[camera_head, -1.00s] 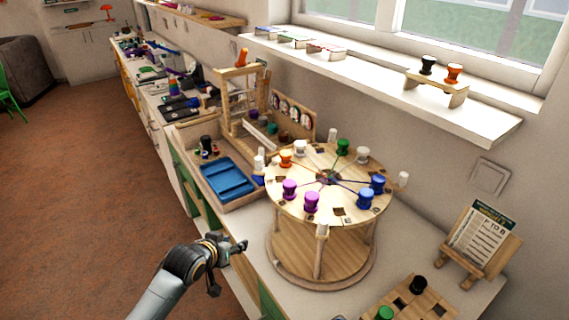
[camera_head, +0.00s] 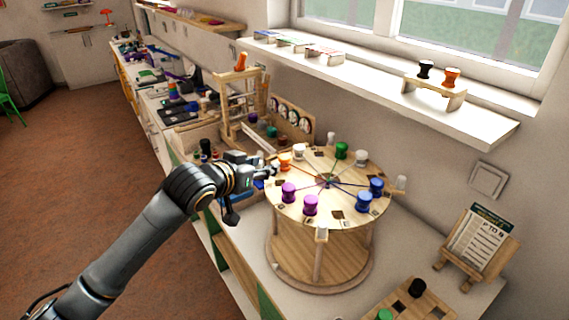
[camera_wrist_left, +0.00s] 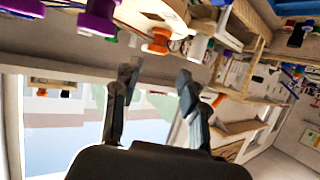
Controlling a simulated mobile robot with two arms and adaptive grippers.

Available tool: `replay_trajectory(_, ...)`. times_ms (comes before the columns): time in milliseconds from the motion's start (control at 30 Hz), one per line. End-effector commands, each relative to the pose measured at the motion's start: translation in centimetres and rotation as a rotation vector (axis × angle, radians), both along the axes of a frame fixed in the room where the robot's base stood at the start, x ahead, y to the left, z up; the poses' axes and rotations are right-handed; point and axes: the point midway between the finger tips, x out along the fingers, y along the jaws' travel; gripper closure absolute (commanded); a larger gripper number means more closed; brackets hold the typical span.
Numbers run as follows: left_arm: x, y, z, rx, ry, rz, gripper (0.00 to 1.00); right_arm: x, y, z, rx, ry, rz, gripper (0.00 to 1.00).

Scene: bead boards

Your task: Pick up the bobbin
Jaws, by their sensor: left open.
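Several bobbins stand around the rim of a round wooden table-like board (camera_head: 318,205). They include an orange bobbin (camera_head: 284,160), a white one (camera_head: 299,152), a green one (camera_head: 341,150), purple ones (camera_head: 289,192) and blue ones (camera_head: 376,187). Which bobbin is meant, I cannot tell. My left gripper (camera_head: 268,170) is at the left edge of the board, close to the orange bobbin. In the left wrist view my left gripper (camera_wrist_left: 157,85) has its fingers apart with nothing between them. The orange bobbin (camera_wrist_left: 157,42) shows there beyond the fingertips, beside a purple bobbin (camera_wrist_left: 97,17). My right gripper is not in view.
A window shelf (camera_head: 380,75) bears a small stand with a black bobbin (camera_head: 426,69) and an orange bobbin (camera_head: 451,77). A wooden frame (camera_head: 240,105) stands behind the board.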

Motion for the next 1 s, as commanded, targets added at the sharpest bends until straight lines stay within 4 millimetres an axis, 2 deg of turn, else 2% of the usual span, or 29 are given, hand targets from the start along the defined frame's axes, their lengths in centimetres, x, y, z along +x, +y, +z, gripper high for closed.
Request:
replay_trajectory(200,2.8,-1.7,-1.2,0.001,0.001,0.000,0.57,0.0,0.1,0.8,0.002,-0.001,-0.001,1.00)
replay_trajectory(467,3.9,-2.4,-1.9,0.001,0.001,0.000,0.57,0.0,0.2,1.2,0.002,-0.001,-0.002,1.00)
replay_trajectory(667,5.7,-3.9,-2.9,0.000,0.002,0.000,0.57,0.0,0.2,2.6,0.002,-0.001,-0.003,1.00)
replay_trajectory(800,6.8,-4.5,-3.6,0.000,0.001,0.000,0.57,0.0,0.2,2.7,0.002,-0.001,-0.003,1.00)
replay_trajectory(1000,7.3,-4.8,-4.0,0.000,-0.001,0.000,0.57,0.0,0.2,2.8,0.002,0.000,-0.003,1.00)
